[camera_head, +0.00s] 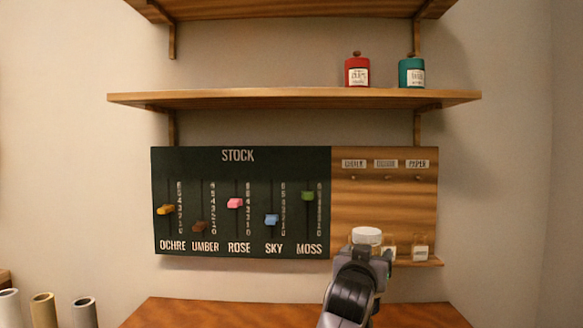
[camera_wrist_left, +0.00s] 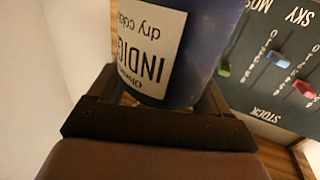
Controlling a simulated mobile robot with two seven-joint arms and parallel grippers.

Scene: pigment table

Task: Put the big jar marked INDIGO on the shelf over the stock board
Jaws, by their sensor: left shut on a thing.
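The big blue jar marked INDIGO (camera_wrist_left: 203,50) fills the top of the left wrist view, its cream label upside down there. My left gripper (camera_wrist_left: 158,95) is shut on it, one finger on each side. In the head view my left gripper (camera_head: 362,256) is in front of the wooden panel right of the stock board. A white lid (camera_head: 366,236), apparently this jar's, shows above it; the jar's body is hidden. The shelf (camera_head: 250,98) over the dark stock board (camera_head: 240,175) is higher than the jar. My right gripper is not in view.
A red jar (camera_head: 357,72) and a teal jar (camera_head: 411,73) stand on the shelf's right part; its left and middle are bare. Another shelf (camera_head: 290,8) hangs above. Small bottles (camera_head: 420,246) stand on a ledge near my gripper. The table (camera_head: 200,312) is below.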

